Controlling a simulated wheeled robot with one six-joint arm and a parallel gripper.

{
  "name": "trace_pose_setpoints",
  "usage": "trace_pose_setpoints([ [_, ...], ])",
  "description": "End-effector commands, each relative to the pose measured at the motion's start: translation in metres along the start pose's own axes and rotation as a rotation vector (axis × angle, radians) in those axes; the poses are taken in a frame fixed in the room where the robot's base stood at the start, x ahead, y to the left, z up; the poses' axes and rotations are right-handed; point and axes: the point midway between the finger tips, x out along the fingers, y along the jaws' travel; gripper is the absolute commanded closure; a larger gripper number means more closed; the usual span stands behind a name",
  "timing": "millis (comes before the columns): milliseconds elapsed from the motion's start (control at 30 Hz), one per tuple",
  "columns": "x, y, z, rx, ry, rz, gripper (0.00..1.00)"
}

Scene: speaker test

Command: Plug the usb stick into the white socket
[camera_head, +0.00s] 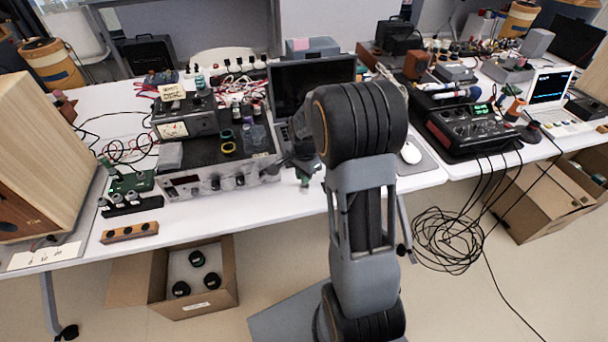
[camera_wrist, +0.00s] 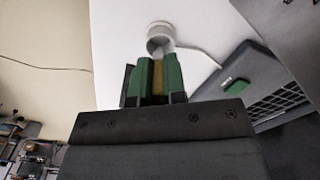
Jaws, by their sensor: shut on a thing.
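The white socket (camera_wrist: 159,29) is a short round white piece on the white table, at the top middle of the wrist view, with a thin white cable running off to the right. My gripper (camera_wrist: 157,82) has green fingers and is shut on the usb stick (camera_wrist: 158,76), an olive-yellow strip between them. The stick's front end points at the socket and overlaps its near side in the picture. I cannot tell whether they touch. In the head view my gripper (camera_head: 304,174) hangs over the table's front edge, and the stick and socket cannot be made out there.
An open laptop (camera_head: 305,82) stands behind my gripper; a green piece (camera_wrist: 236,86) shows on it in the wrist view. An amplifier (camera_head: 212,180) stands left of my gripper. A white mouse (camera_head: 411,153) and a black mixer (camera_head: 470,128) lie to the right.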

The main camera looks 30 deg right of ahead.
Motion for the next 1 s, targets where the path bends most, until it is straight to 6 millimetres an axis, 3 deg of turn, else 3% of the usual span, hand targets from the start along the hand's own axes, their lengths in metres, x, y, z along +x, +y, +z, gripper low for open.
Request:
trace_pose_setpoints([
  [1000, 0.019, 0.000, 0.000, 0.000, 0.000, 0.000, 1.00],
])
